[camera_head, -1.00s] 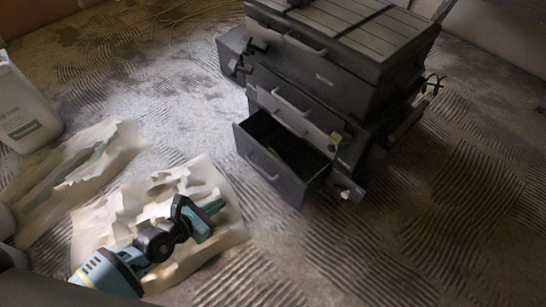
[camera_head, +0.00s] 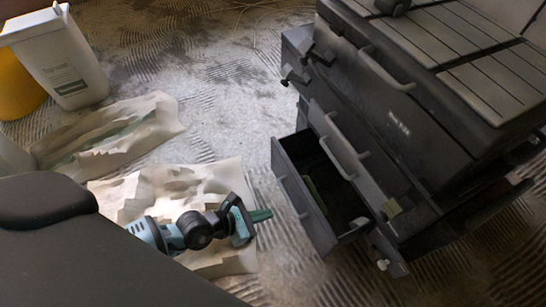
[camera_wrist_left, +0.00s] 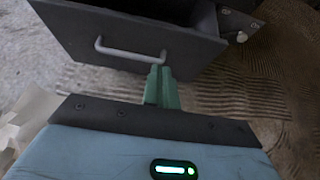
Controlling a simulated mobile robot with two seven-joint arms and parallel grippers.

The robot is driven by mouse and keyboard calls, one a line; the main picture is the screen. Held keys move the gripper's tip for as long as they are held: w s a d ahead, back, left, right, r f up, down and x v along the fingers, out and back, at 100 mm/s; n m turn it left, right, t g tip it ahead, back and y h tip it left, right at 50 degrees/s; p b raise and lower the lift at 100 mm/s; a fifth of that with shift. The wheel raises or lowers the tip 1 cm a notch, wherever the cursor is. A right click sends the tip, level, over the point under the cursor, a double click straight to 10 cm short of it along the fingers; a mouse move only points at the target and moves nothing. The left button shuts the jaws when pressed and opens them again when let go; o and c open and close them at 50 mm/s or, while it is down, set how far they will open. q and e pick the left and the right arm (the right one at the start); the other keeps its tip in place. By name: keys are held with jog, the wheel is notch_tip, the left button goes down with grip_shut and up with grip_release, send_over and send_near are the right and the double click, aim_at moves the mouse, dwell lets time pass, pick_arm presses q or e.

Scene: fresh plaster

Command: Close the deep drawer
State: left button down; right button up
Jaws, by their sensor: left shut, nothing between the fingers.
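The deep drawer (camera_head: 306,222) is the low grey drawer of the dark tool chest (camera_head: 390,110). It stands pulled out, with its dark inside showing from above. In the left wrist view, its front panel (camera_wrist_left: 85,45) with a pale bar handle (camera_wrist_left: 130,54) fills the top. My left gripper (camera_head: 266,215) is shut and empty, its green fingers pointing at the drawer front from the left. In the wrist view, the fingertips (camera_wrist_left: 160,72) overlap the panel's lower edge, right of and below the handle. I cannot tell whether they touch it. My right gripper is out of view.
A white tub (camera_head: 65,65) and a yellow bucket (camera_head: 15,85) stand at the far left. Crumpled pale sheets (camera_head: 115,130) lie on the ridged floor, one under my left gripper. The floor between the tub and the chest is clear.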

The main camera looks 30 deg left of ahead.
pick_arm(q)
jog(key=b, duration=0.3)
send_near(307, 202)
notch_tip(307, 202, down, 3)
jog(key=d, duration=0.1)
jog(key=w, duration=0.1)
jog(key=w+d+b, duration=0.1)
jog(key=shift+w+d, duration=0.25)
jog(key=shift+w, duration=0.1)
jog(key=shift+w+d+b, duration=0.35)
jog(key=shift+w+d, duration=0.2)
jog(key=shift+w, duration=0.2)
